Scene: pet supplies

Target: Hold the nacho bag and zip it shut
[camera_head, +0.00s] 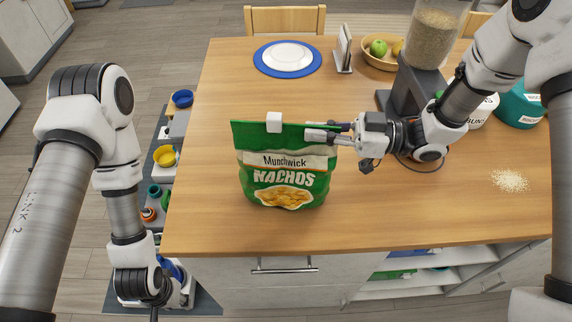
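The green nacho bag (285,178) stands upright near the front left of the table, its printed front facing me. A small white block-like slider (274,122) sits on its top edge, left of the middle. My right gripper (312,130) reaches in from the right at the bag's top right edge. Its two fingers lie close together, one nearer and one farther, along the top strip. Whether they pinch the bag is not clear. My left gripper (148,292) hangs down left of the table's front left corner, away from the bag; its fingers are barely visible.
The wooden table (400,215) is clear in front and to the left of the bag. A grain dispenser (430,45), a white canister (482,108) and a teal container (520,105) stand at right. A blue-rimmed plate (262,62) and fruit bowl (368,58) are at the back.

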